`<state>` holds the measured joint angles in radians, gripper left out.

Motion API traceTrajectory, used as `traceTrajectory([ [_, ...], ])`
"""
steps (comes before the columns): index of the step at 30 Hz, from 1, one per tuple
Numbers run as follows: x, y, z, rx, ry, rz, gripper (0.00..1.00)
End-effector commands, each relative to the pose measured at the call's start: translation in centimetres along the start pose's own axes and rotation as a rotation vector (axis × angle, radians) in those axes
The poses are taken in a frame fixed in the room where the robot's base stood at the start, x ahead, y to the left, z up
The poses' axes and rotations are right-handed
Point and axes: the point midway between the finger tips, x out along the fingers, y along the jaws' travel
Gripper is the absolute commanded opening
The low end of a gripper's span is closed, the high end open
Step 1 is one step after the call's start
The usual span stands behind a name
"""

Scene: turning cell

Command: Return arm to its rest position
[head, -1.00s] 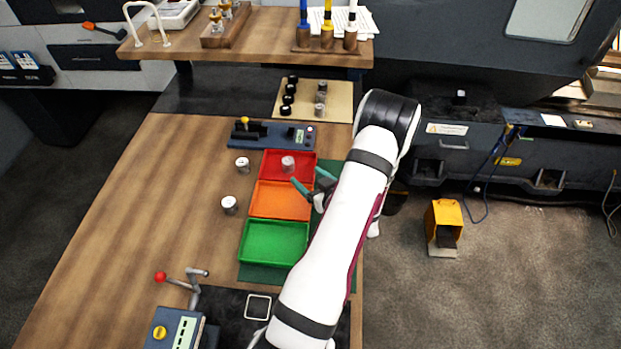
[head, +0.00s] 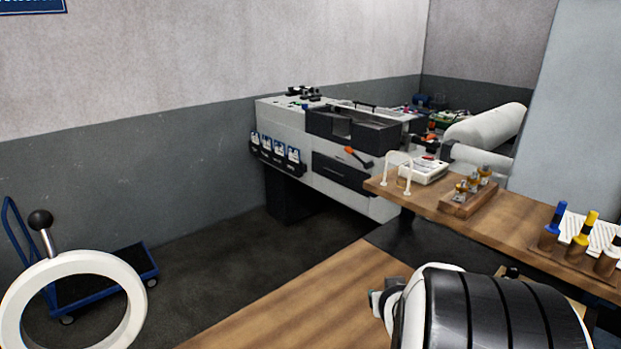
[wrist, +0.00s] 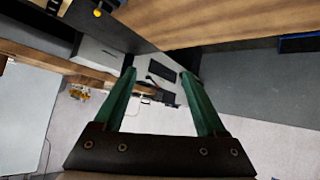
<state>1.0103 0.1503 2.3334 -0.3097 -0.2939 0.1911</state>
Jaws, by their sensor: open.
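My gripper (wrist: 160,85) shows in the wrist view with its two green fingers spread apart and nothing between them. Beyond the fingers are the far cabinet, the wall and the edge of a wooden surface. In the head view my arm fills the lower right, raised close to the camera. The gripper's fingers are not visible there. The trays and metal parts of the bench are out of the head view now.
The wooden bench (head: 318,302) shows a bare stretch at the lower middle. A raised shelf (head: 478,228) carries a wooden block with brass pieces (head: 468,196) and coloured-handled tools (head: 580,238). A blue trolley (head: 105,275) and a white ring (head: 14,312) with a black knob stand left.

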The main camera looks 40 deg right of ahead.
Motion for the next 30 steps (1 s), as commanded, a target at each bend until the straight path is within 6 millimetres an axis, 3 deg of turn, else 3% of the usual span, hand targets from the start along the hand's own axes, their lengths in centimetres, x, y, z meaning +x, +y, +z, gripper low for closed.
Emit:
traceTrajectory([
  [1, -2.8, -4.5, -1.8, -0.011, -0.001, -0.054, 0.73],
  [3, -7.3, -10.2, -2.2, -0.001, -0.039, -0.14, 0.73],
  [6, -13.5, -16.4, -0.9, 0.005, -0.106, -0.278, 0.73],
  [9, -19.1, -20.6, 1.5, -0.002, -0.177, -0.413, 0.73],
  [12, -24.2, -23.3, 4.2, -0.022, -0.251, -0.54, 0.73],
  [17, -31.8, -25.5, 9.0, -0.079, -0.378, -0.739, 0.73],
  [21, -30.4, -22.9, 15.4, -0.132, -0.691, -0.564, 0.73],
  [24, -30.6, -20.9, 18.5, -0.156, -0.854, -0.459, 0.73],
  [30, -30.7, -20.3, 19.3, -0.162, -0.9, -0.426, 0.73],
])
